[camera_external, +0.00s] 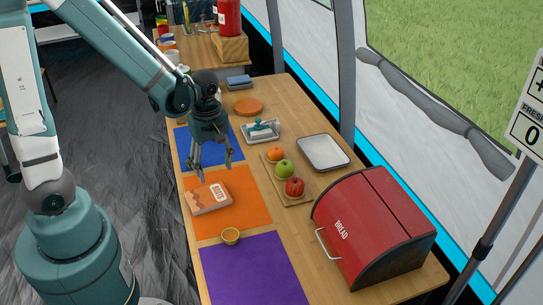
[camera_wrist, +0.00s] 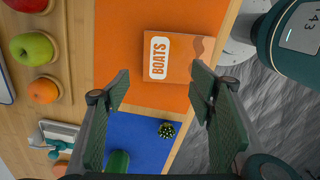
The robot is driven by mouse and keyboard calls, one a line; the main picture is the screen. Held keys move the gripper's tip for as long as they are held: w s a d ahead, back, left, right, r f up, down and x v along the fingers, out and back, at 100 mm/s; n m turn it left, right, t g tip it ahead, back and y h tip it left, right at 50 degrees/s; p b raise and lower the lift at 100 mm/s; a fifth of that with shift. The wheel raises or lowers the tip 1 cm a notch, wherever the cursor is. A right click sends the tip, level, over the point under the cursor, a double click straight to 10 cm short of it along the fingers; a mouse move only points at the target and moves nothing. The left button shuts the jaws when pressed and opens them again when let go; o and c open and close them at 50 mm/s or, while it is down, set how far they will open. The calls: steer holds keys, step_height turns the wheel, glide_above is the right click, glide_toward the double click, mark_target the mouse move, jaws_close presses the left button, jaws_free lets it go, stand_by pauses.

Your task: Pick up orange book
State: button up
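The orange book (camera_external: 208,197) lies flat on the orange mat (camera_external: 250,221), near the table's left edge in the external view. In the wrist view the orange book (camera_wrist: 181,59) shows its cover with a white "BOATS" label, beyond my fingertips. My gripper (camera_external: 214,171) hangs over the table, above and just behind the book in the external view. In the wrist view my gripper (camera_wrist: 158,85) has its two green-padded fingers spread wide, with nothing between them. The book looks apart from both fingers.
A fruit board (camera_external: 291,197), a white tray (camera_external: 323,153) and a red bread box (camera_external: 374,227) are to the right. The blue mat (camera_wrist: 139,138) holds a small dark spiky item (camera_wrist: 166,131) and a green item (camera_wrist: 118,161).

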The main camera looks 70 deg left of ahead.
steer(key=o, duration=0.7)
steer(key=shift+r, duration=0.15)
steer(key=shift+r, duration=5.9)
steer(key=o, duration=0.7)
